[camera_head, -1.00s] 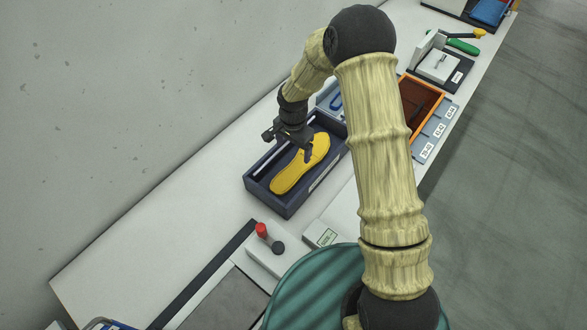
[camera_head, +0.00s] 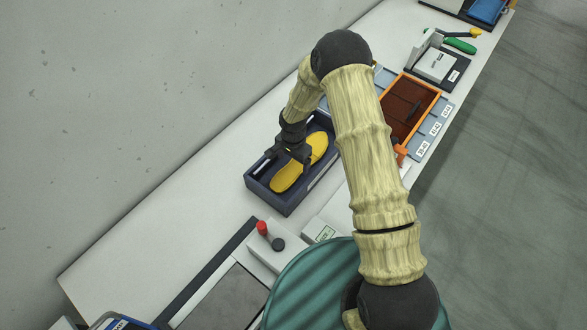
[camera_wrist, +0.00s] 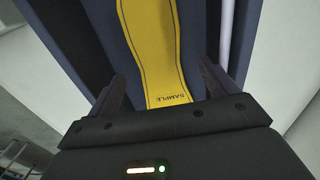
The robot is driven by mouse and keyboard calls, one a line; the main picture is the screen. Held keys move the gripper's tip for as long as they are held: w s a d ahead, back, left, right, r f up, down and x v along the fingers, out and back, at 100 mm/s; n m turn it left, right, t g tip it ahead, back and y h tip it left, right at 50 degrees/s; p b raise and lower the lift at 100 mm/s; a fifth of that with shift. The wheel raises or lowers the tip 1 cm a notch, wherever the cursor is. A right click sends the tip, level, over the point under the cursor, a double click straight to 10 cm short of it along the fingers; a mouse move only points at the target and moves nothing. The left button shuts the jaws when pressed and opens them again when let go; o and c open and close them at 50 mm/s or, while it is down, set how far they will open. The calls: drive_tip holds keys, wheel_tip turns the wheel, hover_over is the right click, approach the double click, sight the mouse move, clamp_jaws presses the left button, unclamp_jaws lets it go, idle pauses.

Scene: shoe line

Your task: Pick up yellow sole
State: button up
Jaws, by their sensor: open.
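The yellow sole (camera_head: 289,176) lies in a dark blue open box (camera_head: 291,203) on the white bench. In the wrist view the sole (camera_wrist: 158,50) runs lengthwise between my two fingers, with the word SAMPLE printed near its lower part. My gripper (camera_head: 300,158) is over the middle of the sole, and it hides part of it. In the wrist view my gripper (camera_wrist: 162,92) is open, with a finger on each side of the sole and dark gaps showing between. I cannot tell how far above the box floor the fingertips are.
A thin light rod (camera_wrist: 227,35) lies in the box beside the sole. An orange-rimmed brown tray (camera_head: 409,105) stands further along the bench. A device with a red knob (camera_head: 262,228) stands nearer. The wall runs along the left; bench left of the box is clear.

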sight(294, 169)
drive_tip(key=shift+d+f+p, duration=0.1)
drive_tip(key=shift+f+p, duration=0.7)
drive_tip(key=shift+f, duration=1)
drive_tip(key=c, duration=1.2)
drive_tip(key=shift+r, duration=0.1)
wheel_tip(294, 169, up, 18)
drive_tip(key=b, duration=0.6)
